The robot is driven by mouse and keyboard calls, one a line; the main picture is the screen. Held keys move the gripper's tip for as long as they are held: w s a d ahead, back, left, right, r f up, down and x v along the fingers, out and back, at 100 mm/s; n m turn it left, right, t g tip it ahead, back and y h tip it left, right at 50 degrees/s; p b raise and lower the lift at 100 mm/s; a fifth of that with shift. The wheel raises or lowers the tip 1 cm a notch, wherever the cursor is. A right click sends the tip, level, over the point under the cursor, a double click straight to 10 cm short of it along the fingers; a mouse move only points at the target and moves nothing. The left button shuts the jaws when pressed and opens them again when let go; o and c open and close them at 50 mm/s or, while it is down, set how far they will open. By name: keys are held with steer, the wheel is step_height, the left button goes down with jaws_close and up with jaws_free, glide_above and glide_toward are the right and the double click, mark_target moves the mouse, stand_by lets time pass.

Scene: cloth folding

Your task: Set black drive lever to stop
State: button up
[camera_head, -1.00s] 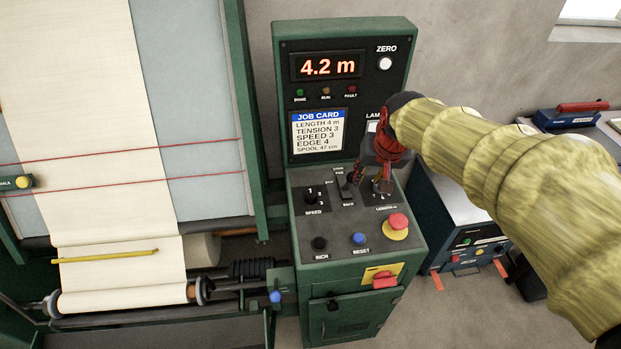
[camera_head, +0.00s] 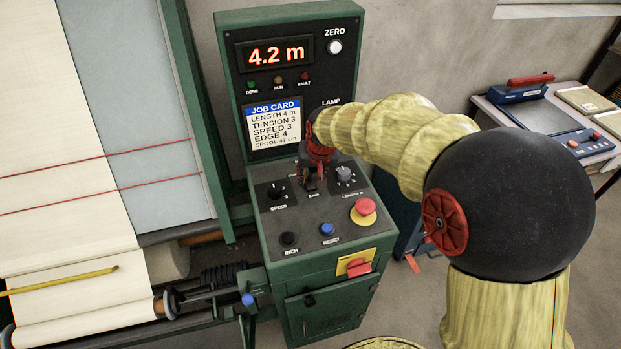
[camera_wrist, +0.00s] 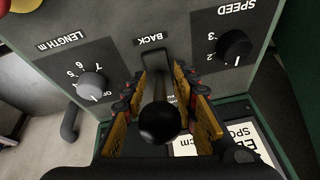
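The black drive lever (camera_wrist: 160,122) shows in the wrist view as a round black knob on a shaft, above a slot near the BACK label. In the head view the lever (camera_head: 310,184) is mostly hidden by my gripper (camera_head: 317,172), and its setting cannot be read. In the wrist view my gripper (camera_wrist: 164,88) has one yellow-padded finger on each side of the lever. The fingers stand apart, with gaps visible beside the shaft. The knob lies between them, towards the camera.
The green console has a SPEED knob (camera_head: 275,191) and a LENGTH knob (camera_head: 344,174) flanking the slot. A red emergency button (camera_head: 364,207), blue RESET button (camera_head: 327,229) and black INCH button (camera_head: 289,239) sit nearer the front. The display (camera_head: 276,53) reads 4.2 m.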

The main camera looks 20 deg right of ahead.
steer(key=shift+w+f, duration=0.15)
steer(key=shift+f, duration=0.1)
steer(key=shift+c, duration=0.2)
jaws_close()
stand_by(0.7)
